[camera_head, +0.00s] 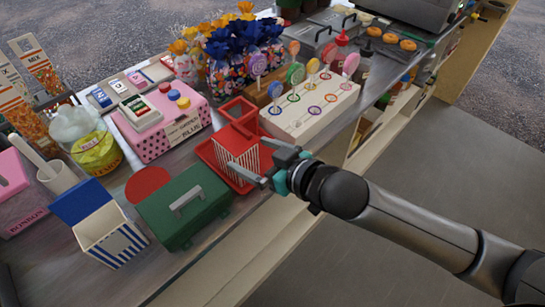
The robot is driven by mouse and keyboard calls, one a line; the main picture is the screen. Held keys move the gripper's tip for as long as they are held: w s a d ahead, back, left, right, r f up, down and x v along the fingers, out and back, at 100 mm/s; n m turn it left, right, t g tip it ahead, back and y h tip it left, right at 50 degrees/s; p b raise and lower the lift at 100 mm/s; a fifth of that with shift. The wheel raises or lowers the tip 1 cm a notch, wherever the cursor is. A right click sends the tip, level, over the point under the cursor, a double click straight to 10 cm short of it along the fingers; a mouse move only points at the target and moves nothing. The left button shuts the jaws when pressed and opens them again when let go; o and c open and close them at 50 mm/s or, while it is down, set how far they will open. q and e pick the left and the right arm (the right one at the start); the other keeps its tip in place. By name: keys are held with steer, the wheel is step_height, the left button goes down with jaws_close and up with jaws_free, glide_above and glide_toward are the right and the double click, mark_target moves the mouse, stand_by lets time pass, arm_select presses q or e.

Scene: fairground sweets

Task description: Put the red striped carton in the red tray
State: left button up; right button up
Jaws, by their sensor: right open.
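The red striped carton (232,151) has red and white stripes and a raised red flap. It appears upright within the outline of the red tray (206,152), whose rim shows to its left and front. My right gripper (249,157) reaches in from the right with its jaws open, one finger at the carton's near side and the other by its right side. I cannot tell whether the fingers touch it. The gripper hides part of the carton's lower right and of the tray. My left gripper is not in view.
A green box with a handle (172,214) stands close at the tray's left, with a blue striped carton (118,246) beyond. A pink dotted box (156,143) is behind. A white lollipop stand (303,126) is at the right. The counter's front edge is near.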

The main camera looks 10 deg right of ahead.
steer(key=v, duration=0.6)
steer(key=shift+p, duration=0.3)
